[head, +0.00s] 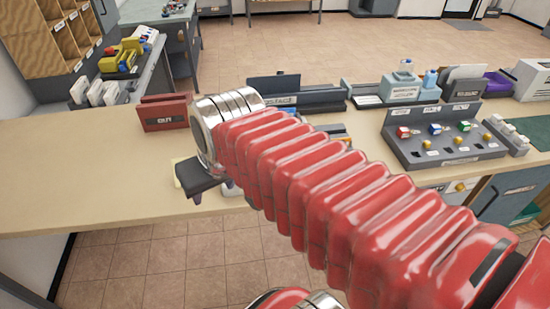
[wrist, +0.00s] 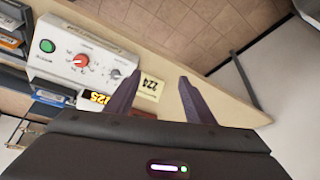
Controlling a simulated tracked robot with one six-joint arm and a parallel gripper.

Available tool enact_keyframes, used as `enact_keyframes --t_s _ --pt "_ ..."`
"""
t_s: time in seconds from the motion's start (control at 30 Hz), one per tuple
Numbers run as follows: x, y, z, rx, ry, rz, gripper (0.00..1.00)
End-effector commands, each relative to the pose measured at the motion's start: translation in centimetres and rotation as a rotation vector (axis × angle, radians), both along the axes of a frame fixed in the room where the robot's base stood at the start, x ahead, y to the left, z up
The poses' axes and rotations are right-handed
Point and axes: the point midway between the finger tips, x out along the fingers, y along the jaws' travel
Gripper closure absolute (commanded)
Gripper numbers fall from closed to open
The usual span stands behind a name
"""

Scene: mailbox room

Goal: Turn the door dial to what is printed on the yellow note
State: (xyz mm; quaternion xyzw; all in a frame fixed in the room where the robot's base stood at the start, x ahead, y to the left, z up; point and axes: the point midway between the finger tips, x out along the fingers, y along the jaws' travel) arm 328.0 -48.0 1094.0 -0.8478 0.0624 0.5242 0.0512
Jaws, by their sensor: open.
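The dial is a red knob (wrist: 82,60) on a pale control box at the left of the wrist view. A pale yellow note (wrist: 149,86) lies beside the box, just behind and between my fingers; its tilted print looks like 224. A black-and-yellow number plate (wrist: 92,98), seemingly 225, sits by the box's near edge. My gripper (wrist: 159,76) is open and empty, with the dial to the left of its left finger. In the head view my gripper body (head: 203,180) shows over the counter's front edge; my arm hides the box and dial.
A red holder (head: 165,112) stands on the counter left of my wrist. A grey panel with coloured switches (head: 445,140) is at the right. The counter's left part (head: 75,170) is clear.

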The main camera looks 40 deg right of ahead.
Motion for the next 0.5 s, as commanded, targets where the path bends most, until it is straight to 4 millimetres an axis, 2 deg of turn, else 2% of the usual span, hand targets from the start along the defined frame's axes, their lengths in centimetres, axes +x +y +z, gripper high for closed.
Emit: enact_keyframes --t_s 0.03,0.23,0.5 --pt "0.5 -1.4 0.0 0.007 0.008 -0.038 0.51" --pt "2.1 -6.6 0.3 0.030 0.022 -0.161 0.51" --pt "2.9 -14.6 0.2 0.066 0.035 -0.327 0.51"
